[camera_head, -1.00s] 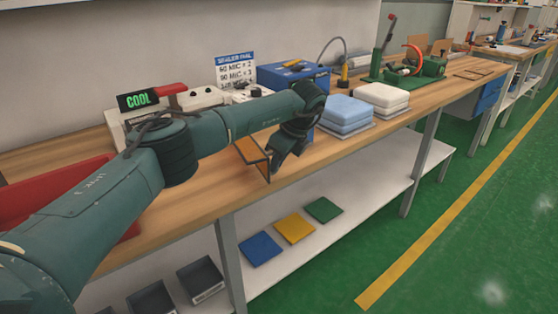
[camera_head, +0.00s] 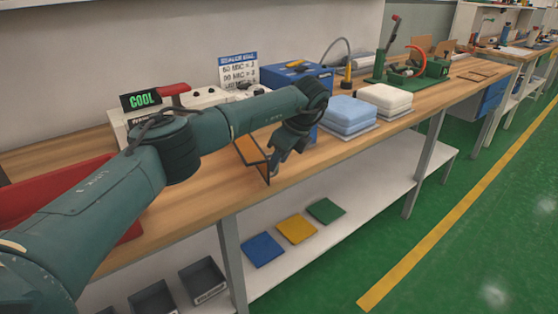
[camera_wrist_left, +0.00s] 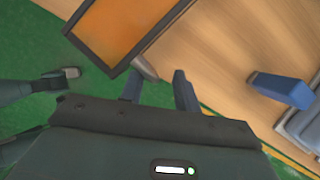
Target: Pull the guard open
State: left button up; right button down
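The guard is an orange see-through panel in a dark frame (camera_wrist_left: 128,28), at the top of the left wrist view. In the head view it stands at the bench's front edge (camera_head: 250,150), partly hidden by my left arm. My left gripper (camera_wrist_left: 160,88) has its two blue-grey fingers apart, just beyond the guard's lower corner. A small grey knob-like part (camera_wrist_left: 145,68) sits at that corner, close to the left finger; I cannot tell whether they touch. In the head view the gripper (camera_head: 279,160) points down beside the guard.
A blue stack (camera_head: 349,114) and a white stack (camera_head: 385,99) lie right of the gripper. A blue box (camera_head: 300,80) and a machine with a COOL display (camera_head: 143,98) stand behind. A red bin (camera_head: 45,195) is at left. A lower shelf (camera_head: 375,175) runs below.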

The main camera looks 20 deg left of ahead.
pick_arm(q)
jog(key=v, duration=1.2)
jog(key=shift+r, duration=0.2)
